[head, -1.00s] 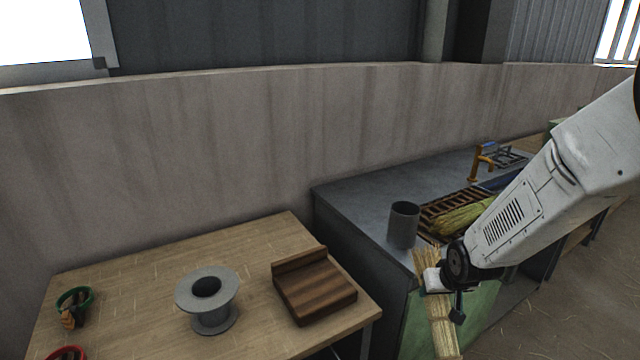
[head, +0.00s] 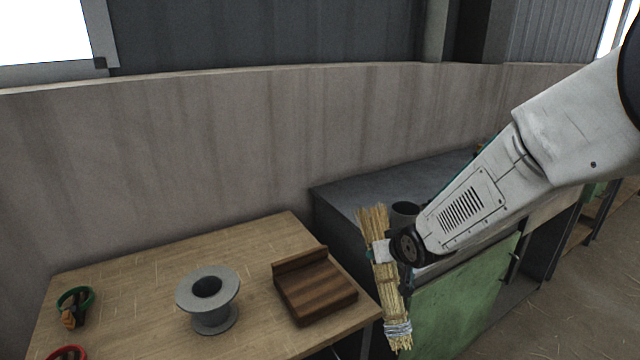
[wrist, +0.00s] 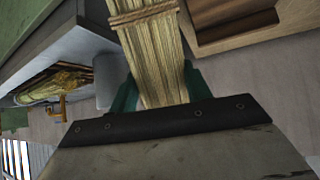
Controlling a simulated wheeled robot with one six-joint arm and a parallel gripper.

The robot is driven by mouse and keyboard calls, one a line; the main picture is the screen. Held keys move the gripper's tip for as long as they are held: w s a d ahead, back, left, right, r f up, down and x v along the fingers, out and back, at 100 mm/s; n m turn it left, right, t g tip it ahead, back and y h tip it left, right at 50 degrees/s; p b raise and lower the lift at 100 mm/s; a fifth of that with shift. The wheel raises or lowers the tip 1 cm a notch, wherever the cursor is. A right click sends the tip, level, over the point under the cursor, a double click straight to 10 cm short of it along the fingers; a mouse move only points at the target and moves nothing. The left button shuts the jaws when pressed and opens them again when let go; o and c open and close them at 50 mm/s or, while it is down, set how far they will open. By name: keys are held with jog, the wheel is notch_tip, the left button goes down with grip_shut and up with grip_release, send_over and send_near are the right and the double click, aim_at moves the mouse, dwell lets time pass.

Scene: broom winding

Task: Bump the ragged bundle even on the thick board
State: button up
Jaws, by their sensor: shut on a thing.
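The straw bundle (head: 395,305) is held near-upright, slightly tilted, by my gripper (head: 382,254) at the right of the wooden table. Its top end is ragged, and a pale binding goes around it near the bottom. In the wrist view the bundle (wrist: 153,50) runs between the green fingers, with a binding across it near the top edge. The thick board (head: 315,290), dark brown with a raised back ledge, lies on the table's right side, left of the bundle and apart from it. The board's corner also shows in the wrist view (wrist: 232,18).
A grey spool (head: 208,298) stands left of the board on the wooden table (head: 150,270). A green-rimmed holder (head: 75,305) is at the far left.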

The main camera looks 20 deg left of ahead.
jog(key=s+a+r+n+t+y, duration=0.35)
jog(key=a+r+y, duration=0.45)
jog(key=a+r, duration=0.85)
notch_tip(320, 180, down, 6)
jog(key=d, duration=0.1)
jog(key=shift+w, duration=0.1)
jog(key=shift+o, duration=1)
jog(key=shift+c, duration=0.3)
jog(key=shift+f, duration=0.15)
jog(key=shift+f, duration=2.4)
